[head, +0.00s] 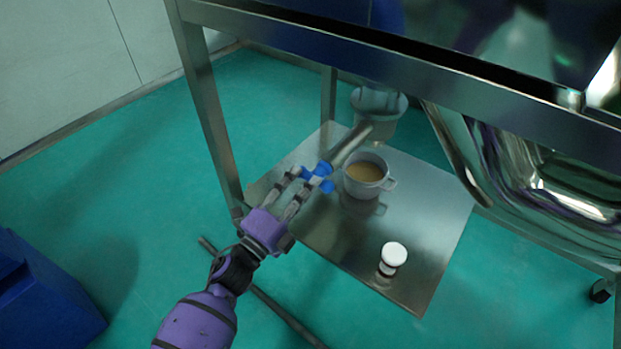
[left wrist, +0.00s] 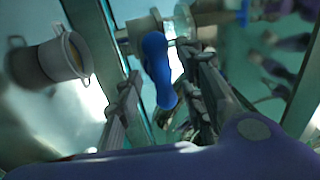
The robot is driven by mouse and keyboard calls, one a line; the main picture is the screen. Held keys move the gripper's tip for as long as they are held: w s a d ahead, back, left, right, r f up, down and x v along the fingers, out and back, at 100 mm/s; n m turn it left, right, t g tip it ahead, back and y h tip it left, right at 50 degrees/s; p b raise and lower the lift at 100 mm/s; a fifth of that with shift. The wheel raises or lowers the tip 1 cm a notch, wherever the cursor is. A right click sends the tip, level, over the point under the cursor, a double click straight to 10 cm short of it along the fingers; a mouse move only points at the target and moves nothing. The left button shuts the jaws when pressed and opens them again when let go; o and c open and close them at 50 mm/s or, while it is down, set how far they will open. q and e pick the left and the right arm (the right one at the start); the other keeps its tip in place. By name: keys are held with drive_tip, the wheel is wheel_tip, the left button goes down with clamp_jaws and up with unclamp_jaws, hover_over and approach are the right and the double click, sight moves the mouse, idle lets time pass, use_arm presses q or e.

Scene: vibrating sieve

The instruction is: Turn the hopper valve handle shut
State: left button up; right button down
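The blue valve handle (head: 318,176) is at the lower end of a grey outlet pipe (head: 350,146) under the steel frame. In the left wrist view the handle (left wrist: 157,70) is a long blue lever on a metal valve body. My left gripper (head: 304,180) reaches in from the lower left, with its fingertips at the handle. In the left wrist view its two fingers (left wrist: 160,75) stand apart, one on each side of the handle, with gaps showing. Whether either finger touches it is unclear. The right gripper is not in view.
A white pot (head: 352,188) with tan contents stands on the steel lower shelf (head: 420,225), close to the handle. A white-lidded jar (head: 394,254) stands nearer the shelf's front. A frame leg (head: 205,110) rises left of the gripper. A blue box (head: 45,300) is at lower left.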

use_arm(q)
drive_tip(key=v, duration=0.8)
drive_tip(key=shift+s+a, duration=0.2)
drive_tip(key=shift+f, duration=0.1)
